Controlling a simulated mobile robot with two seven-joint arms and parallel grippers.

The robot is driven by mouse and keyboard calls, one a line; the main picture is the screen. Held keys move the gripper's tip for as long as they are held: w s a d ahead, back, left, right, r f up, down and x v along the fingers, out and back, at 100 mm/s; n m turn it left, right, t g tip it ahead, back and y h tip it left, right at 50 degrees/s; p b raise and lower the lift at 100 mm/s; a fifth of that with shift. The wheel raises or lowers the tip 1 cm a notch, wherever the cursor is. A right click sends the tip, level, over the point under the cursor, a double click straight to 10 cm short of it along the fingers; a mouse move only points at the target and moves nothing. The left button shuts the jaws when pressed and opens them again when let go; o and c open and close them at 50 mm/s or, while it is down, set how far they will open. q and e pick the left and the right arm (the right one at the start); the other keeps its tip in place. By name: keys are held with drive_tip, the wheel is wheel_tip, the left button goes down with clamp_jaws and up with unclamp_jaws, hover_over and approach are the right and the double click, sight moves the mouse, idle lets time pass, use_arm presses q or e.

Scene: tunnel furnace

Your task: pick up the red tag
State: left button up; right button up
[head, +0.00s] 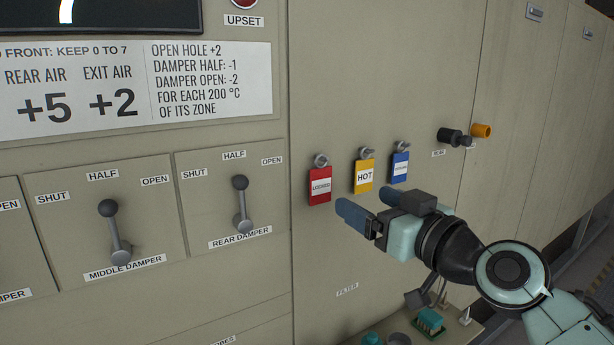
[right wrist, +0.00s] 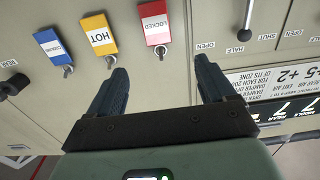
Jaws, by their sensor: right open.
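The red tag (head: 320,186), with a white label reading LOCKED, hangs from a small hook on the cabinet front, leftmost of three tags. It also shows in the right wrist view (right wrist: 155,27), upside down, ahead of and between the lines of the fingers. My right gripper (head: 362,208) is open and empty, just right of and below the red tag in the head view, apart from it as far as I can tell. Its two dark blue fingers show in the right wrist view (right wrist: 160,82). My left gripper is not in view.
A yellow HOT tag (head: 364,176) and a blue tag (head: 400,167) hang close to the right. A black knob (head: 450,136) sticks out farther right. Damper levers (head: 242,205) stand out at the left. A ledge with small items (head: 430,322) lies below my right arm.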

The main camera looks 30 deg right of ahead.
drive_tip(key=p, duration=0.2)
approach(322, 175)
drive_tip(key=w, duration=0.3)
drive_tip(key=w+p, duration=0.1)
drive_tip(key=w, duration=0.1)
drive_tip(key=w+p, duration=0.1)
drive_tip(key=w, duration=0.2)
drive_tip(key=shift+a+r, duration=0.1)
drive_tip(key=shift+a, duration=0.15)
drive_tip(key=shift+w, duration=0.15)
drive_tip(key=shift+s, duration=0.2)
drive_tip(key=c, duration=0.3)
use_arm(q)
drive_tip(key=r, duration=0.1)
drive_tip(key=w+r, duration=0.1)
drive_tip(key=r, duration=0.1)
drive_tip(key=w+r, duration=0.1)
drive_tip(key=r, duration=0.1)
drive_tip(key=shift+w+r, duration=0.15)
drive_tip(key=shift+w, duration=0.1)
use_arm(e)
drive_tip(key=c, duration=0.8)
